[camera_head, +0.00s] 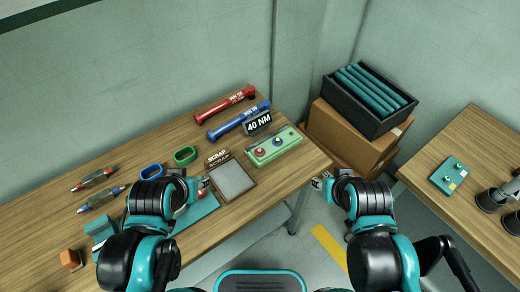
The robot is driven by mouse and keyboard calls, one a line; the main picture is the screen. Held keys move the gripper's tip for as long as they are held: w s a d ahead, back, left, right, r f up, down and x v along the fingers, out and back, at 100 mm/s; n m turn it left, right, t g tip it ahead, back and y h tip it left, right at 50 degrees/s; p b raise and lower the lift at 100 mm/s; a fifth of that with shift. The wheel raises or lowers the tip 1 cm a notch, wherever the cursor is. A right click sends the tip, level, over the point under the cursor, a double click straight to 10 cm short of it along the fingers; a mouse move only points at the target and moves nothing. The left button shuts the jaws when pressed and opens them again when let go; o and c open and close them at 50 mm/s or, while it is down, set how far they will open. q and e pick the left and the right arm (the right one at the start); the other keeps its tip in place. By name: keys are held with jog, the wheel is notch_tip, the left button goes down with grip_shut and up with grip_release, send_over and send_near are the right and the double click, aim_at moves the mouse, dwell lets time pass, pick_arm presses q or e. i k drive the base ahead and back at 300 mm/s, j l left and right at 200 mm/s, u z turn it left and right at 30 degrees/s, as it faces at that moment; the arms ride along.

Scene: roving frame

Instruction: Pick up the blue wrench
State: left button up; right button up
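The blue wrench (235,121) lies on the wooden bench near its back edge, with its handle end to the left and its head to the right. It is just in front of a similar red wrench (222,106). A black "40 NM" sign (257,123) stands just in front of its right part. My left gripper (205,187) is over the bench, well in front of the wrench and apart from it; my arm hides much of it. My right gripper (318,181) is off the bench's right end, largely hidden behind my wrist. Neither gripper's opening shows clearly.
A scrap tray (250,182) and a green button box (259,158) lie between me and the wrench. Blue (142,173) and green (176,158) rings and screwdrivers lie left. A black crate (347,104) sits on cardboard boxes (340,128) right of the bench; another table (430,165) stands further right.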

aim_at(265, 105)
jog(key=i+l, duration=0.15)
jog(key=l, duration=0.2)
jog(key=i+l, duration=0.15)
jog(key=l, duration=0.15)
jog(key=i+l+u, duration=0.1)
jog(key=l, duration=0.25)
jog(key=i+l, duration=0.15)
jog(key=l, duration=0.15)
